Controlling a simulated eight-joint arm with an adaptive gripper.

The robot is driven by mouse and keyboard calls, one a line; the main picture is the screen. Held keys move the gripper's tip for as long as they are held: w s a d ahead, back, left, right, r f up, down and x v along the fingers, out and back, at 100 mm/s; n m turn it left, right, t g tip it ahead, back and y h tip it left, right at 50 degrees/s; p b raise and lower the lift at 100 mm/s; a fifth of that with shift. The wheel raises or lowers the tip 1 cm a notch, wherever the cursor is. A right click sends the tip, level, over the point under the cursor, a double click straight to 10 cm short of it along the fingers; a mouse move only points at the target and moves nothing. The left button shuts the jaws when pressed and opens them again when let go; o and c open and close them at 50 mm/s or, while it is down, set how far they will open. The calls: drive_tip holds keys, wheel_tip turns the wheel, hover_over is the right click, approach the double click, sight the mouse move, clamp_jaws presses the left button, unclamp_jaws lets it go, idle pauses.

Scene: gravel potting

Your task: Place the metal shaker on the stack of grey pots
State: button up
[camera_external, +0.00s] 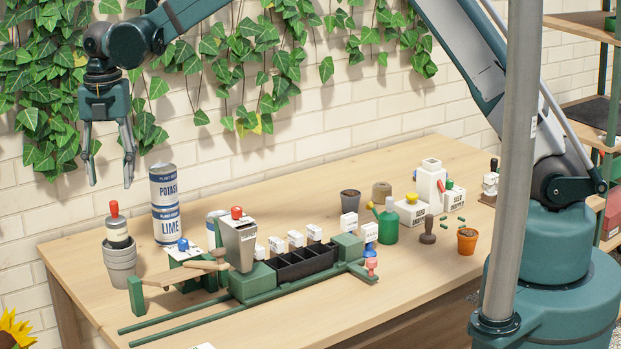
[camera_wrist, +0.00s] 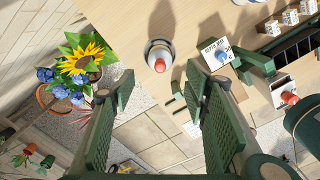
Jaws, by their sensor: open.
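The stack of grey pots (camera_external: 120,268) stands at the left end of the table. A shaker (camera_external: 117,232) with a dark band, a pale body and a red top sits upright on the stack. From above, its red top (camera_wrist: 160,65) shows in the wrist view, with a pale rim around it. I cannot tell for sure from its surface that it is metal. My gripper (camera_external: 110,170) is open and empty, pointing down above the shaker and apart from it. Its two fingers also show in the wrist view (camera_wrist: 150,85).
Blue and white cans (camera_external: 166,190) stand just right of the pots. A green-framed station with a grey hopper (camera_external: 238,244) and a black tray (camera_external: 302,263) fills the middle. A green bottle (camera_external: 386,225) and a terracotta pot (camera_external: 467,241) are further right.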

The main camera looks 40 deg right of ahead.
idle(0.4)
drive_tip(key=shift+d+r, duration=0.4)
drive_tip(key=shift+d, duration=0.05)
drive_tip(key=s+d+r+m+t, duration=0.1)
drive_tip(key=s+d+r+m, duration=0.4)
drive_tip(key=d, duration=0.4)
drive_tip(key=s+d+r+m+t+y, duration=0.1)
drive_tip(key=s+d+r+m, duration=0.25)
drive_tip(key=d+r, duration=0.5)
drive_tip(key=s+d+r+m+t, duration=0.1)
drive_tip(key=s+d+r+m, duration=0.3)
drive_tip(key=d, duration=0.6)
drive_tip(key=s+d+r+m+t, duration=0.2)
drive_tip(key=s+d+r+m, duration=0.2)
drive_tip(key=s+d+m, duration=0.65)
drive_tip(key=s+d+f+m+t, duration=0.1)
drive_tip(key=s+d+f+m, duration=0.1)
drive_tip(key=s+d, duration=0.3)
drive_tip(key=s+d+f+m+t+h, duration=0.1)
drive_tip(key=s+d+f+m, duration=0.2)
drive_tip(key=s+d, duration=0.3)
drive_tip(key=shift+s+m, duration=0.4)
drive_tip(key=shift+s, duration=1.5)
drive_tip(key=shift+f, duration=0.1)
